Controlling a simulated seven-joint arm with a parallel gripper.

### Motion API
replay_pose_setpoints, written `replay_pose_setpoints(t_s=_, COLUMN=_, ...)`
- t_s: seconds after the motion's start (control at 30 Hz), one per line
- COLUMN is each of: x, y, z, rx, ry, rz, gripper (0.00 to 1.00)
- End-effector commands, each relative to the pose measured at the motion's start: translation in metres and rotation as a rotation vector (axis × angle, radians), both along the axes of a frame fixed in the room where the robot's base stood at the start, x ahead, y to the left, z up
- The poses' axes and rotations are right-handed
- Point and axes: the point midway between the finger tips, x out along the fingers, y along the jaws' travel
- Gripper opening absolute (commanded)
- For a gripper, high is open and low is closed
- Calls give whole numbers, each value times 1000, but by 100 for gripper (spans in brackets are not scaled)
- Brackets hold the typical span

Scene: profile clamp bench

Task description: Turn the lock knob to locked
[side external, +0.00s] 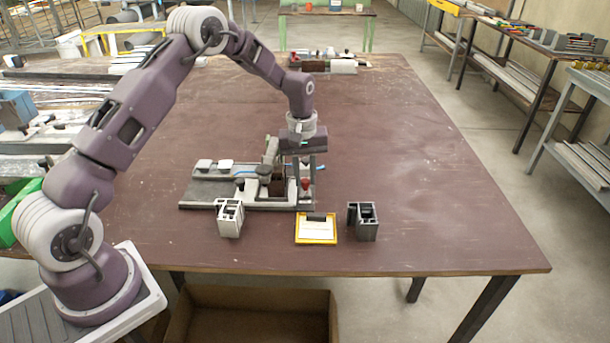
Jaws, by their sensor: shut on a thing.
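The clamp fixture (194,198) lies on the brown table, a long grey base with pale blocks, dark parts and a blue strip on it. At its right end a small red knob (305,183), which looks like the lock knob, stands upright. My gripper (306,180) points straight down over that end, with its fingers shut on the red knob. The fingers partly hide the knob, and any lock marking is too small to read.
More parts (328,65) lie at the table's far edge. The table's right side is clear.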

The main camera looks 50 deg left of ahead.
Motion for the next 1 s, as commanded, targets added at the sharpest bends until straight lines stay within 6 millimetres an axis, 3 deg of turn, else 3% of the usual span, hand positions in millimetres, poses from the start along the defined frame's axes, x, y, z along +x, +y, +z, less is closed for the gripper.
replay_pose_setpoints(t_s=1.0, x=2, y=0, z=1, rx=1, ry=-3, rz=-938, gripper=0)
